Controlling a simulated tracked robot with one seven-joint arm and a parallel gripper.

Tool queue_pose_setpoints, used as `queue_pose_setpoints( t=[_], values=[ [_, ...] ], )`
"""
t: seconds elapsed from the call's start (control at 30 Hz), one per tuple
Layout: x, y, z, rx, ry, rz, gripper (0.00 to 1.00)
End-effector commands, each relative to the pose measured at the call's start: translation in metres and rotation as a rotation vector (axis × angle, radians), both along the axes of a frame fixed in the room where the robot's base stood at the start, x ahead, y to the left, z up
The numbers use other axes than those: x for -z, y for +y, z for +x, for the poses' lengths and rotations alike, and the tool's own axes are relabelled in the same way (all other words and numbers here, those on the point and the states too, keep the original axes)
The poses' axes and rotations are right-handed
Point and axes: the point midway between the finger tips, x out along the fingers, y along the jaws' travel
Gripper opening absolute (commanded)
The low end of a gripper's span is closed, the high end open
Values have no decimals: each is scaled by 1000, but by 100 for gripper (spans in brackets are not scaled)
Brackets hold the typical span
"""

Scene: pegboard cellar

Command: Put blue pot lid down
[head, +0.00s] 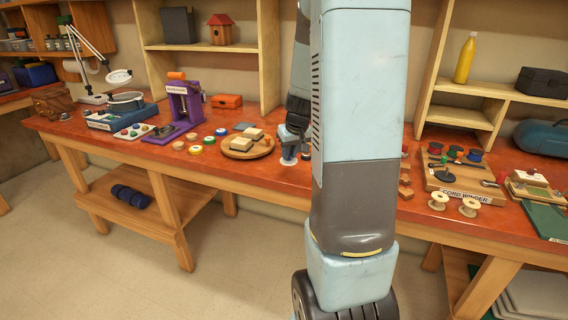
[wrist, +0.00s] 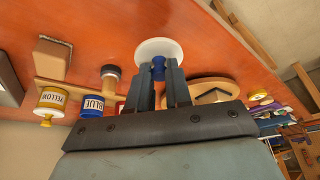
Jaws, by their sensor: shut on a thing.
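My gripper (wrist: 162,80) is shut on a small blue thing (wrist: 158,68), which I take as the blue pot lid; the fingers hide most of it. It is over or on a round white disc (wrist: 158,48) on the red-brown bench; I cannot tell if they touch. In the wrist view, a pot marked BLUE (wrist: 92,104) stands apart to the left. In the head view my gripper (head: 290,152) is low over the bench, right of a round wooden board (head: 238,154), and the lid is too small to make out.
A pot marked YELLOW (wrist: 53,98) stands near the blue one. The round board bears pale blocks. A purple press (head: 185,108) stands farther left. A cord winder board (head: 470,186) with spools lies to the right. My arm hides the bench middle.

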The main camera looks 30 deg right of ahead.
Motion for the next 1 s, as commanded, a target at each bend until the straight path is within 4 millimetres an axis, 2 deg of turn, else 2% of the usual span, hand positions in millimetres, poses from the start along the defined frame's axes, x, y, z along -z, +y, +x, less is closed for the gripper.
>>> queue_pose_setpoints(
  t=[0.33,0.57,0.93,0.97,1.0],
  values=[
    [15,0,13,0,1,0,0],
    [44,0,12,1,1,2,0],
    [47,0,12,0,-1,0,0],
    [46,0,12,-1,-1,-1,22],
    [46,0,12,-1,-1,-1,26]
  ],
)
